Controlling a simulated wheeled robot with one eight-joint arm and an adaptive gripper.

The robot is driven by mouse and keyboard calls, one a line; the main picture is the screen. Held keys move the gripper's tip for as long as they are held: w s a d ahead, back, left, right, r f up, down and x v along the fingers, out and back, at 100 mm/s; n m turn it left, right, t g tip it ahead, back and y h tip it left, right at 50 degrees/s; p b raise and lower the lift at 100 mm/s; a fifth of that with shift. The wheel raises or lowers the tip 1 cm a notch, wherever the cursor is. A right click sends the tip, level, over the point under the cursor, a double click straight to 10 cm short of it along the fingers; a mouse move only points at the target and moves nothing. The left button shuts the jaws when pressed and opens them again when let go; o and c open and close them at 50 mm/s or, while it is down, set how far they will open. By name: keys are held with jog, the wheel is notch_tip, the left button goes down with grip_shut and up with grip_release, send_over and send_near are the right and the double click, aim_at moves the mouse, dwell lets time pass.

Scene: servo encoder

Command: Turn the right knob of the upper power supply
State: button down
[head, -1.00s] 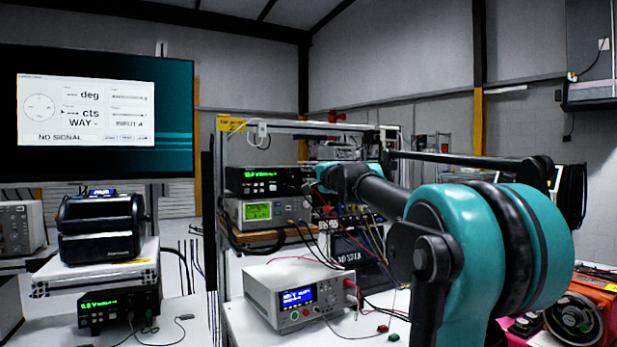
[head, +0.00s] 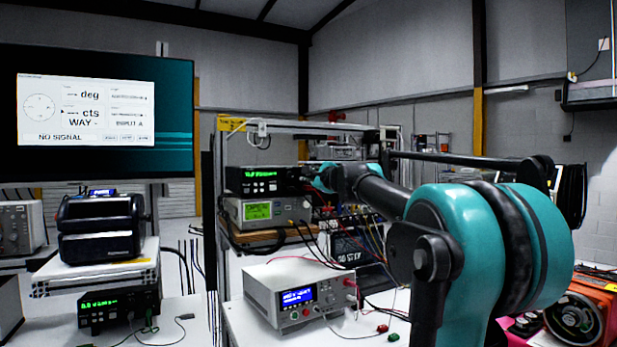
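The upper power supply (head: 262,180) is a black box with a green lit display, on top of the stacked instruments on the bench rack. Small knobs or buttons show under its display. My gripper (head: 310,184) is at the right end of its front panel, at the far end of my teal and black arm. My wrist covers the right part of the panel, so the right knob is hidden. The fingers are too small and dark to tell open from shut, or whether they touch the knob.
A grey instrument (head: 262,212) with a green screen sits directly under the power supply. Cables hang in front of the rack. A white bench meter (head: 297,298) stands lower on the bench. Another black supply (head: 118,307) is at lower left. A monitor (head: 172,110) reads NO SIGNAL.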

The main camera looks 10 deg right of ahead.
jog(key=shift+f, duration=0.1)
dwell(0.3)
jog(key=c, duration=1.3)
grip_release()
jog(key=shift+c, duration=0.2)
jog(key=v, duration=0.8)
